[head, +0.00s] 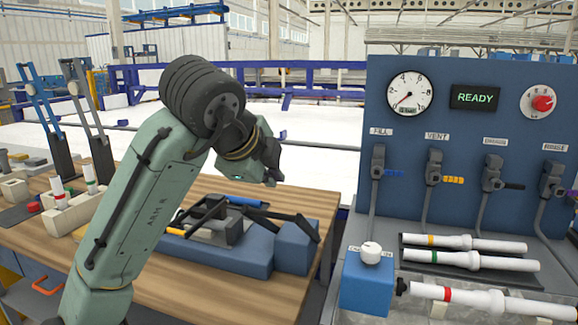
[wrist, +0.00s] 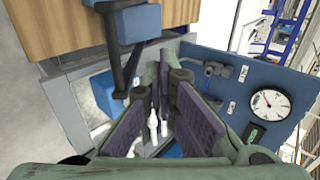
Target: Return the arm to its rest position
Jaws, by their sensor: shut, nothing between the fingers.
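My green arm rises across the left middle of the head view and bends at a black ribbed joint. My gripper (head: 271,165) is at the end of this arm, above the wooden workbench (head: 190,286), apart from everything below it. In the wrist view, my gripper (wrist: 161,82) shows its green fingers with dark purple pads; it is shut and empty. The fingers point towards the blue panel and the white pipes (wrist: 157,130), which are partly hidden between and behind them.
A blue fixture with black arms (head: 222,250) sits on the bench below my gripper. On the right stands a blue panel (head: 475,120) with a gauge, a READY display and several levers. Several white banded pipes (head: 470,262) lie before it, beside a blue knob box (head: 366,288).

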